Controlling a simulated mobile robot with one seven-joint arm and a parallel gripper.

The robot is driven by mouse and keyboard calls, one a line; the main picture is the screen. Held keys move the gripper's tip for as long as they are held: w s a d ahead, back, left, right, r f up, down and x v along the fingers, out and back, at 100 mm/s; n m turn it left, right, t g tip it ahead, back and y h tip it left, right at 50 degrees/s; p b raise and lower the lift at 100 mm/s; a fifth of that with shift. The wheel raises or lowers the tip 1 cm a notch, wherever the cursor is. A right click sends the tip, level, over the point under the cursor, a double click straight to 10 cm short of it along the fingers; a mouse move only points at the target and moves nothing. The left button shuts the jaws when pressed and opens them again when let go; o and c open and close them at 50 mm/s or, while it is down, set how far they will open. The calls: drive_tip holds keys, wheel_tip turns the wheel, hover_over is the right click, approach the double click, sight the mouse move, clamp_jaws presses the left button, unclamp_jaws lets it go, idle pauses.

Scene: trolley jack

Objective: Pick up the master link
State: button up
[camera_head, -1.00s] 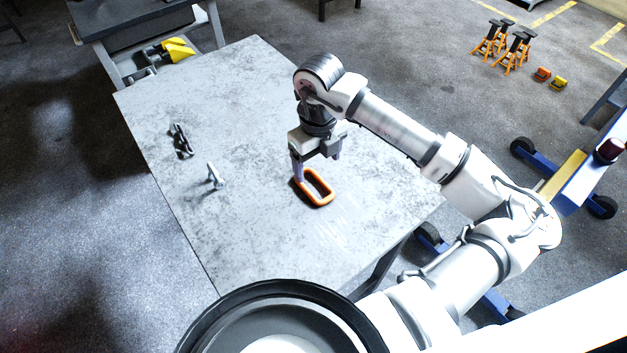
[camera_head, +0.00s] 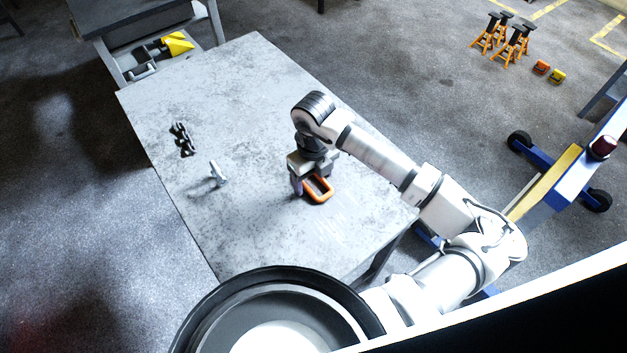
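The master link (camera_head: 319,198), an orange oblong ring, lies flat on the grey worktable (camera_head: 240,240). My gripper (camera_head: 309,184) points down at the link's far end, low over the table. One finger shows at the left of the link, still set wide under the palm. The other finger is mostly hidden by the palm and the link. The far part of the link is covered by my gripper. I cannot see whether the fingers touch the link.
A dark chain piece (camera_head: 182,139) and a small silver metal part (camera_head: 217,173) lie left on the table. The tabletop around the link is otherwise clear. Orange jack stands (camera_head: 503,40) and a blue wheeled frame (camera_head: 553,190) stand on the floor at right.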

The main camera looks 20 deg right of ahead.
drive_tip(key=c, duration=0.9)
drive_tip(key=shift+c, duration=0.2)
